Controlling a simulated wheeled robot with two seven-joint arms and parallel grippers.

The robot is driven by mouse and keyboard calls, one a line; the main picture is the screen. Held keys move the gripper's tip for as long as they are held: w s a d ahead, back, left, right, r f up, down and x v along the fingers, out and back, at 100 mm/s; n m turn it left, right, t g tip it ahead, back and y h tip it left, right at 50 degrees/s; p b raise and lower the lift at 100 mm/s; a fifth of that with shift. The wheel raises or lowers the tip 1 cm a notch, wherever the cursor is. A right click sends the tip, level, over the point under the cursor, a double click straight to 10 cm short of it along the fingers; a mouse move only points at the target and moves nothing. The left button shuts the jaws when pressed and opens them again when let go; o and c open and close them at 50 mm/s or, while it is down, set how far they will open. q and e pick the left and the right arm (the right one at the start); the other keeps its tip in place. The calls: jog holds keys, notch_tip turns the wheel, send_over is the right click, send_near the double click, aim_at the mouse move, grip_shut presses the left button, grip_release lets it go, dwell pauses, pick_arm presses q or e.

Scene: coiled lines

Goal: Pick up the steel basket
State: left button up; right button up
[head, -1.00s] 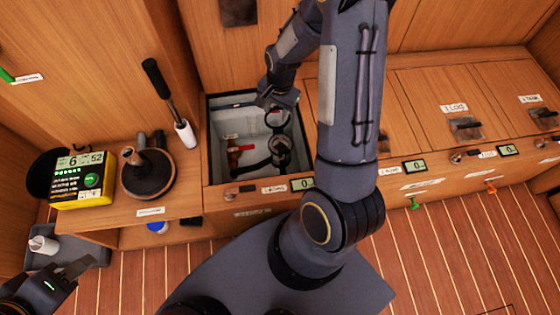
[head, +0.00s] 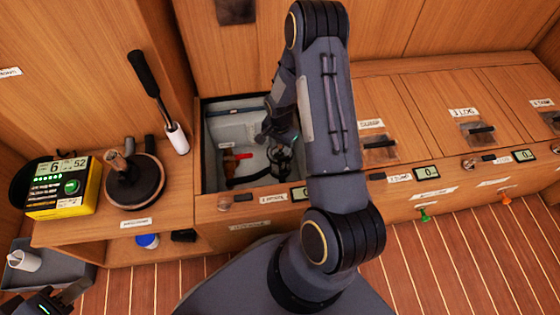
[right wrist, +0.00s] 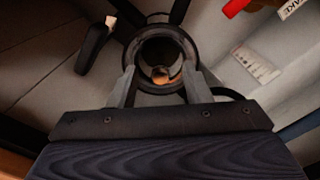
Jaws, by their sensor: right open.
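Inside the open bin (head: 211,150), a round, open-topped vessel (head: 285,161) stands near the right side. In the right wrist view, it shows a dark rim, a grey inner wall that looks like the steel basket (right wrist: 146,54), and a small orange thing at the bottom. I cannot clearly tell basket from housing. My right gripper (head: 283,143) reaches down into the bin over it. In the right wrist view, its open fingers (right wrist: 160,75) straddle the vessel's near part; contact is unclear. My left gripper (head: 55,303) is at the bottom left, mostly cut off.
A red-handled valve (head: 238,156) and dark hose are in the bin. Left of it, the shelf holds a yellow meter (head: 65,187), a round black-topped stand (head: 134,185) and a black-handled tool (head: 150,85). Closed hatches (head: 465,110) lie to the right.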

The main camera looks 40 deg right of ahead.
grip_shut()
dwell(0.4)
notch_tip(320, 180, up, 18)
jog(key=p, duration=0.6)
jog(key=shift+p, duration=0.3)
